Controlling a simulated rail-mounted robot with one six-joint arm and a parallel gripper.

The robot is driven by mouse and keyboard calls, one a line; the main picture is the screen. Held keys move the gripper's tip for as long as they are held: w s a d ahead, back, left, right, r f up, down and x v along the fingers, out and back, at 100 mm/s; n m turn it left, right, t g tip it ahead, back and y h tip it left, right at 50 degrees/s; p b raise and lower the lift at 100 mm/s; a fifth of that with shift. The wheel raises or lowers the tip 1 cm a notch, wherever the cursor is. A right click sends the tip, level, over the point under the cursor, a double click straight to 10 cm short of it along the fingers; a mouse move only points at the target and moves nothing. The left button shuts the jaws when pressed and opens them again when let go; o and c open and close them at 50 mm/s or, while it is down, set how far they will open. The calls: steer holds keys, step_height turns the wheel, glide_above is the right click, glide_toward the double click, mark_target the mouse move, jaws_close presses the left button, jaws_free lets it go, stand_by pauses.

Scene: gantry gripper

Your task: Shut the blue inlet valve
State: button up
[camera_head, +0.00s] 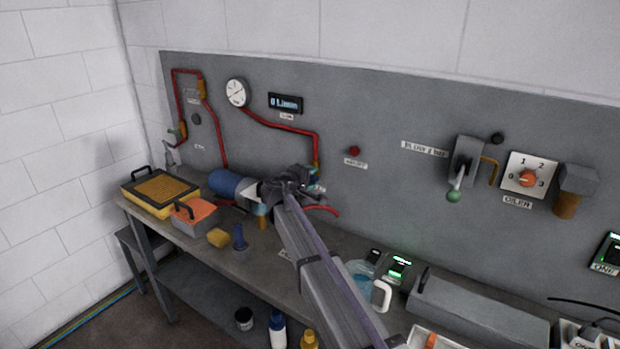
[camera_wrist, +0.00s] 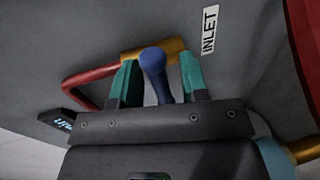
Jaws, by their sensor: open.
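The blue lever (camera_wrist: 153,62) of the inlet valve shows in the wrist view, with its round knob end toward the camera. It stands in front of a brass valve body (camera_wrist: 178,47) on a red pipe (camera_wrist: 88,84), beside a white label (camera_wrist: 209,29) reading INLET. My gripper (camera_wrist: 158,80) is open, with one teal finger to the left of the lever and one to the right. Small gaps show on both sides; I cannot tell how deep the lever sits. In the head view my gripper (camera_head: 308,184) is at the lower end of the red pipe, and my wrist hides the lever.
A blue cylinder (camera_head: 228,183) lies left of my wrist on the bench. A gauge (camera_head: 237,92) and a flow display (camera_head: 286,103) are on the panel above.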

steer(key=p+v, duration=0.2)
steer(key=v, duration=0.8)
steer(key=shift+s+a, duration=0.2)
steer(key=shift+s, duration=0.1)
steer(key=shift+r, duration=0.1)
